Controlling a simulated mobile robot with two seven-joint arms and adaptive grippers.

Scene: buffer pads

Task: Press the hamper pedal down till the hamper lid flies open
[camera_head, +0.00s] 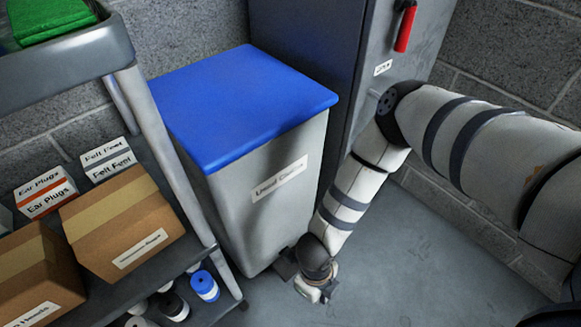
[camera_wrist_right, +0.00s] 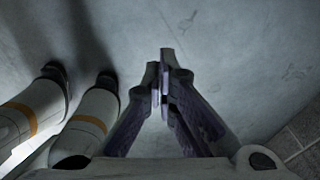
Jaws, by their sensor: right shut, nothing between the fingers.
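The hamper (camera_head: 262,200) is a tall grey bin with a label on its front. Its blue lid (camera_head: 240,98) lies shut on top. A small dark piece (camera_head: 285,264) shows at the hamper's lower front right corner; I cannot tell for sure whether it is the pedal or part of my gripper. My right gripper (camera_head: 326,290) is low near the floor, by that corner. In the right wrist view its fingers (camera_wrist_right: 163,72) are together and empty over bare floor, with no pedal recognisable there. My left gripper is not in view.
A shelf cart (camera_head: 165,165) on the left holds cardboard boxes (camera_head: 122,222), small packs (camera_head: 45,192) and spools (camera_head: 204,286). A dark grey cabinet (camera_head: 310,45) stands behind the hamper. The grey floor (camera_head: 410,255) right of the hamper is clear.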

